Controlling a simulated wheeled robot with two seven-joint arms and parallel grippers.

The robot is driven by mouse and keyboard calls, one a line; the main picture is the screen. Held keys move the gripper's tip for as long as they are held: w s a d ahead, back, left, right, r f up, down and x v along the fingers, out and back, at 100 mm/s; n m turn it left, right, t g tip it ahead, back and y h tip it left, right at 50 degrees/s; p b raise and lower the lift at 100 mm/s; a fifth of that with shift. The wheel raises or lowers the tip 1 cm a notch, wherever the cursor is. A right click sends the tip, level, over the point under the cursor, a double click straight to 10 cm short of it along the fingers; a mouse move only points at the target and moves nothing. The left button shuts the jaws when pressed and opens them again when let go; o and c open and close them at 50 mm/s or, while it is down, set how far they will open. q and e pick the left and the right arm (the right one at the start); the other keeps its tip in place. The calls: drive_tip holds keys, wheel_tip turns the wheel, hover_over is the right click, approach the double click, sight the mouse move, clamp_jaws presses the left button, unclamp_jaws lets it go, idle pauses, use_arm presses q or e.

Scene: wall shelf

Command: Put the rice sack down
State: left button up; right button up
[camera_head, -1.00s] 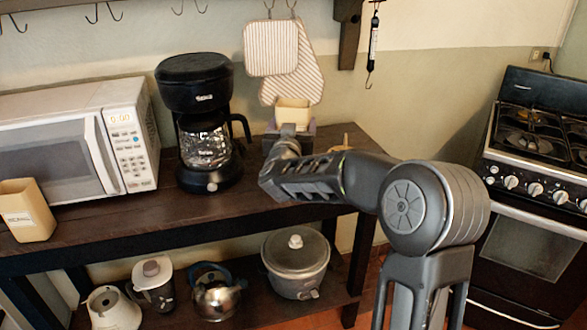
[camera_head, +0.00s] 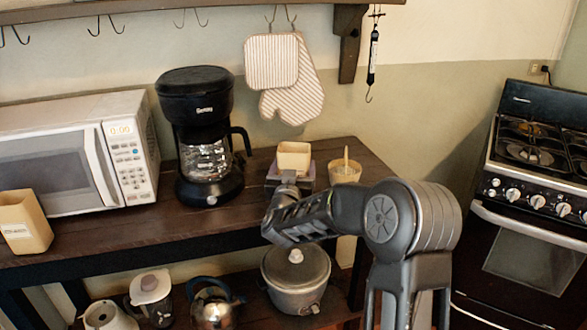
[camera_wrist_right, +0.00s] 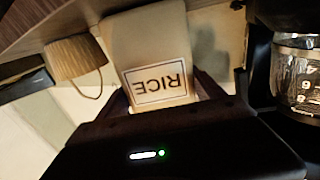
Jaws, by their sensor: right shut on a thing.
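The cream rice sack (camera_head: 294,156) is over the back right part of the wooden counter, right of the coffee maker, in the head view. My right gripper (camera_head: 290,175) is shut on it and hides its lower part. In the right wrist view the sack (camera_wrist_right: 148,40) sits between the fingers of the gripper (camera_wrist_right: 165,98), its RICE label upside down in the picture. I cannot tell whether its base touches the counter. My left gripper is not in view.
The coffee maker (camera_head: 200,135) stands left of the sack, and a cup with a stick in it (camera_head: 345,172) close on its right. The microwave (camera_head: 70,150) and another cream labelled container (camera_head: 25,225) are further left. Striped mitts (camera_head: 285,75) hang above. The stove (camera_head: 535,190) is at right.

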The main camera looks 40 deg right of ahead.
drive_tip(key=o, duration=1.5)
drive_tip(key=shift+f, duration=0.1)
drive_tip(key=shift+c, duration=0.2)
drive_tip(key=o, duration=0.5)
drive_tip(key=shift+c, duration=0.2)
drive_tip(key=shift+r, duration=0.2)
drive_tip(key=v, duration=1.2)
drive_tip(key=shift+b, duration=0.4)
